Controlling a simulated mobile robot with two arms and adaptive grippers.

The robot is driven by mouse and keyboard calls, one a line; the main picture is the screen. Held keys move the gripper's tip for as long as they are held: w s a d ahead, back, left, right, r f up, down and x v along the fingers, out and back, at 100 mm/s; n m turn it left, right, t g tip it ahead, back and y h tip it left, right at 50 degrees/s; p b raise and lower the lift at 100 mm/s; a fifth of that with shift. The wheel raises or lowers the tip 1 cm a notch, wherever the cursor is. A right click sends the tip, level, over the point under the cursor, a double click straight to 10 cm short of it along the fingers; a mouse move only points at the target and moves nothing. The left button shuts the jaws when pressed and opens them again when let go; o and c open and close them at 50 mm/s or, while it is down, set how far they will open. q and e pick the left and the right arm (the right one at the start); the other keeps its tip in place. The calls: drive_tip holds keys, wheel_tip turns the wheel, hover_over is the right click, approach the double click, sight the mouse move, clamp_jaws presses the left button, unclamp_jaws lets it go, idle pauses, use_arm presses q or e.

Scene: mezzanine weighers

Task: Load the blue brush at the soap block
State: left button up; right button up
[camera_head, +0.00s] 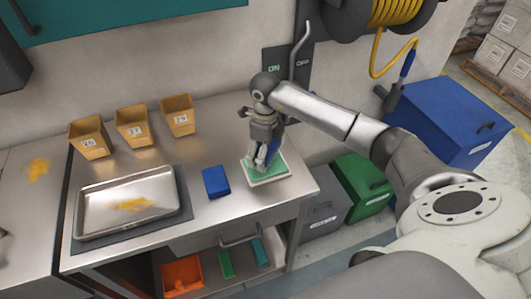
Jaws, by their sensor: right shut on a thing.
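My right gripper (265,158) is over the right part of the steel bench, pointing down and shut on the blue brush (275,147). Only a little blue of the brush shows between and beside the fingers. The soap block (274,171) is green and lies in a shallow white tray (272,181) directly under the gripper. The brush is at the block, but I cannot tell whether it touches it. My left gripper is not seen.
A blue block-like item (215,181) lies left of the soap. A steel tray (84,217) with yellow powder sits on a dark mat. Several tan bins (133,126) stand behind. A wall lever (301,44) rises behind my gripper. The bench's front middle is clear.

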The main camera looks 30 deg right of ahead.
drive_tip(key=shift+r+p, duration=1.2)
drive_tip(key=shift+r, duration=1.15)
